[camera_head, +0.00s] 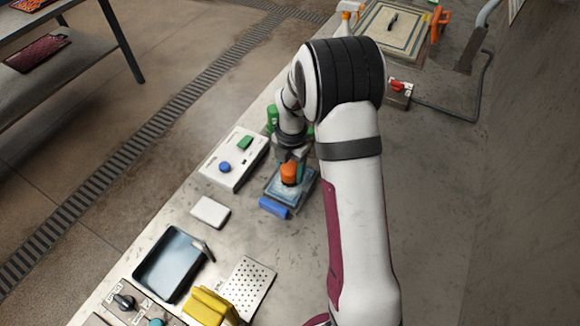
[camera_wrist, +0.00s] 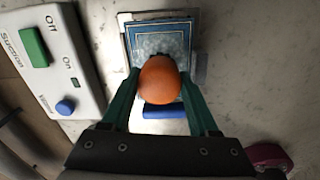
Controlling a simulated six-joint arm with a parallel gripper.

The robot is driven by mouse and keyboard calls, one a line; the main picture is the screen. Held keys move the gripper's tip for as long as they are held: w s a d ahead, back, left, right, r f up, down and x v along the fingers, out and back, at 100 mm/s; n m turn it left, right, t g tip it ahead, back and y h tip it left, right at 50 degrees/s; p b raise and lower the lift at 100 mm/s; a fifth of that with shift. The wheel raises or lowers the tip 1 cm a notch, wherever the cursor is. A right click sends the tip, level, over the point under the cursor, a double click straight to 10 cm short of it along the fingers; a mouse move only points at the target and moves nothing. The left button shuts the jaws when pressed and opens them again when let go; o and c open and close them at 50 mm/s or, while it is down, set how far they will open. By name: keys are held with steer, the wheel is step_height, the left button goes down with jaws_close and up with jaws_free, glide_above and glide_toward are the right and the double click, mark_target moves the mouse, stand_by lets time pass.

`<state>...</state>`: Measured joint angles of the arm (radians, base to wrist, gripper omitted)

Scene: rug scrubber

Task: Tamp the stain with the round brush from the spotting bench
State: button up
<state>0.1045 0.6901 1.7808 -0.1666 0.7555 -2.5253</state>
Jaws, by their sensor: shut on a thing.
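My gripper (camera_head: 289,165) is shut on the orange knob of the round brush (camera_head: 289,174). In the wrist view the orange knob (camera_wrist: 160,80) sits between the two teal fingers of my gripper (camera_wrist: 160,98). The brush is over a small blue bordered rug piece (camera_head: 305,183), which also shows in the wrist view (camera_wrist: 187,30). The rug's middle looks pale and mottled; I cannot make out a distinct stain. The knob hides the brush's underside, so I cannot tell whether it touches the rug.
A white suction panel (camera_head: 217,172) with green and blue controls stands left of the rug. A blue bar (camera_head: 274,208) lies at the rug's near edge.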

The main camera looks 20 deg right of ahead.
steer(key=shift+f, duration=0.4)
stand_by(0.6)
steer(key=shift+r, duration=0.1)
steer(key=shift+r, duration=3.45)
